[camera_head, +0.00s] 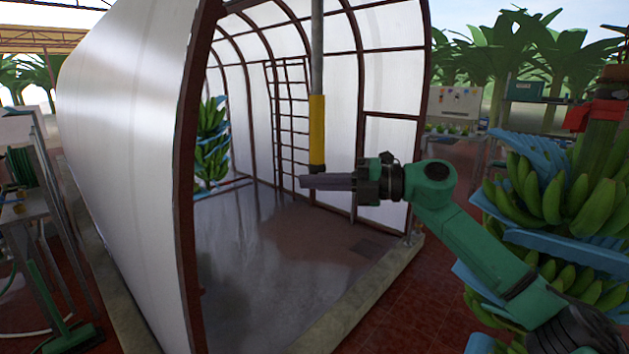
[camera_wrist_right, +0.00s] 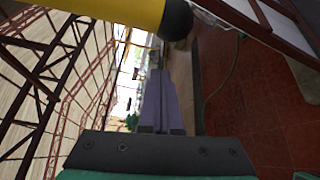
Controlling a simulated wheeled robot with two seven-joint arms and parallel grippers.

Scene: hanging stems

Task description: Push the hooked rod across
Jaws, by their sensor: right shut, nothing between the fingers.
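The hooked rod (camera_head: 317,125) hangs upright in the mouth of the white tunnel, a grey pole with a yellow sleeve and a dark lower end. Its top runs out of the head view, and no hook shows. My right gripper (camera_head: 303,182) reaches in from the right, shut and empty, its fingers pointing left just below the rod's dark end. In the right wrist view the rod's yellow sleeve (camera_wrist_right: 105,12) and black end cross the top, beyond the shut fingers (camera_wrist_right: 160,85). I cannot tell whether they touch. My left gripper is not in view.
The white tunnel (camera_head: 130,130) has dark red ribs and a wet, open floor (camera_head: 270,240). A ladder-like frame (camera_head: 288,120) stands inside, and a banana bunch (camera_head: 212,145) hangs in it. A large banana bunch (camera_head: 550,190) with blue sheets hangs close beside my right arm.

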